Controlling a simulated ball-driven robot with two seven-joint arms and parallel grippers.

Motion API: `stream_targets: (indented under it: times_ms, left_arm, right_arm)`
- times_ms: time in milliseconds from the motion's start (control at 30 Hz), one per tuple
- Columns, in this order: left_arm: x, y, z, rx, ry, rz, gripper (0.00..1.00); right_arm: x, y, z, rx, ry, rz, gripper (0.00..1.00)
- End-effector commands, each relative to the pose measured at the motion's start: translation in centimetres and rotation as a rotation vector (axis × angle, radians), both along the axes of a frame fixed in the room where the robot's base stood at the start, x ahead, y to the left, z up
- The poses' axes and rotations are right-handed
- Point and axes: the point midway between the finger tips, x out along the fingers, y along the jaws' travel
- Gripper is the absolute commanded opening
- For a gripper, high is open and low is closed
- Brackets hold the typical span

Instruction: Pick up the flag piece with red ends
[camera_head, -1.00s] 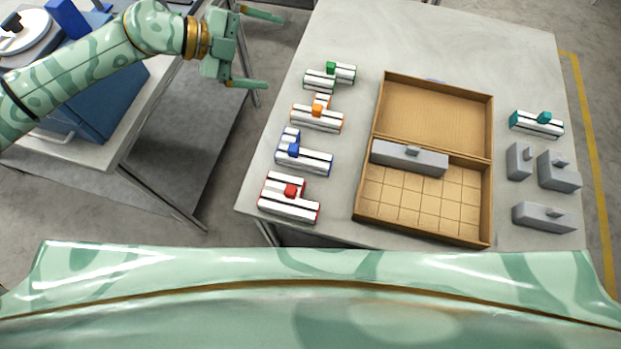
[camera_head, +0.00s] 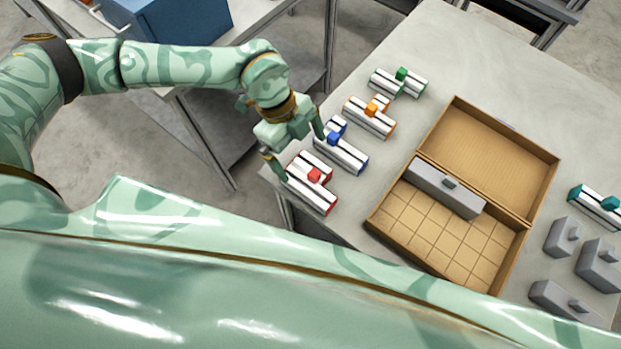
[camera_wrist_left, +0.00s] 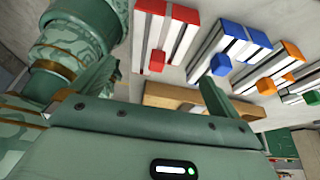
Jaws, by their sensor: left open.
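The flag piece with red ends (camera_head: 322,195) lies at the table's near left corner, white with dark stripes and a red knob. It also shows in the left wrist view (camera_wrist_left: 178,40), at the top. My left gripper (camera_head: 298,158) is open and empty, above and just beside the red piece at its upper left, with one finger towards the blue piece. In the left wrist view its fingers appear spread, with nothing held. I cannot tell its exact height over the table. My right gripper is not in view.
Close by in a row are the blue piece (camera_head: 350,160), orange piece (camera_head: 380,125) and green piece (camera_head: 410,90). An open wooden box (camera_head: 400,255) holds a grey block (camera_head: 440,190). Several grey blocks (camera_head: 598,272) and a teal piece (camera_head: 592,205) stand at the right.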

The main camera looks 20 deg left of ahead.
Motion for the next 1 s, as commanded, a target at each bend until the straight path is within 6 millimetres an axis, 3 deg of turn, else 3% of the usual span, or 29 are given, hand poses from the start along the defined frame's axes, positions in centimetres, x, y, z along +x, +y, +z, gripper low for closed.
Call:
stream_targets:
  times_ms: [100, 367, 633, 867, 900, 1000]
  left_arm:
    - [-0.3, -0.9, -2.3, 0.000, 0.002, -0.002, 1.00]
    - [-0.7, -1.6, -4.1, -0.001, 0.000, -0.002, 1.00]
    - [-1.5, -3.2, -7.9, 0.001, 0.002, -0.001, 1.00]
    - [-1.5, -3.4, -8.2, -0.001, -0.001, -0.001, 1.00]
    - [-1.5, -3.4, -8.2, 0.000, -0.001, -0.001, 0.97]
    - [-1.5, -3.4, -8.2, -0.001, -0.001, -0.001, 0.69]
  right_arm:
    - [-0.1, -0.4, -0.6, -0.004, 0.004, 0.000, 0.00]
    - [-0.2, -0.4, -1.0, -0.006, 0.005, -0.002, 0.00]
    - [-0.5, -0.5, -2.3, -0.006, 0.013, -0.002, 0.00]
    - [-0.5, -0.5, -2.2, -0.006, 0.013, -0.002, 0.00]
    - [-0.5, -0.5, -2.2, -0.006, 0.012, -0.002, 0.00]
    - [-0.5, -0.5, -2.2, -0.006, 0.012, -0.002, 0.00]
